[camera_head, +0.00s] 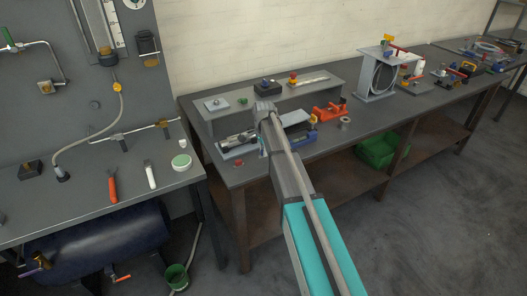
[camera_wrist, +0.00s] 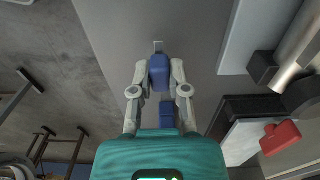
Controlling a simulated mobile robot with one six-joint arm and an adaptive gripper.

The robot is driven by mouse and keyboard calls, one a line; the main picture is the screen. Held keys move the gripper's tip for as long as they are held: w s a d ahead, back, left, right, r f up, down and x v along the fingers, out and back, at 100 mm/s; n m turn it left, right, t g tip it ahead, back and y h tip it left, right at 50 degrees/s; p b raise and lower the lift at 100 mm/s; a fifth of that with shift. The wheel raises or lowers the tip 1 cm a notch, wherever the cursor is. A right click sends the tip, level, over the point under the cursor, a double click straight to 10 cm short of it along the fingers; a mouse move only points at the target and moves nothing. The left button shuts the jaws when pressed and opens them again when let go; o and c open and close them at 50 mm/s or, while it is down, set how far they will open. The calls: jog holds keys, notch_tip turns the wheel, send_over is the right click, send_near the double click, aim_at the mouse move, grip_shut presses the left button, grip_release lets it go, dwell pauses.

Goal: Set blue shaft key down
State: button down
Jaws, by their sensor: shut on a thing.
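The blue shaft key (camera_wrist: 159,74) is between the fingertips of my gripper (camera_wrist: 159,78) in the wrist view. A small pale tip shows at its far end, over the grey bench top (camera_wrist: 165,20). My gripper is shut on the blue part from both sides. More blue (camera_wrist: 167,108) shows between the fingers, nearer the palm; I cannot tell if it belongs to the key. Whether the key touches the bench is unclear. In the head view my arm reaches over the bench (camera_head: 375,146) and hides the fingertips and the key.
The bench edge and open floor (camera_wrist: 50,60) lie left in the wrist view. A metal shaft (camera_wrist: 300,55), a black block (camera_wrist: 262,67) and a red part (camera_wrist: 280,137) stand right. In the head view an orange tool (camera_head: 328,112) and a small grey ring (camera_head: 345,123) lie nearby.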

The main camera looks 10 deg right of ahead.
jog(key=shift+f+b, duration=0.3)
jog(key=shift+f, duration=0.15)
jog(key=shift+f+b, duration=0.25)
jog(key=shift+b, duration=0.05)
dwell(0.5)
jog(key=c, duration=0.5)
grip_release()
jog(key=shift+c, duration=0.2)
jog(key=shift+r, duration=0.15)
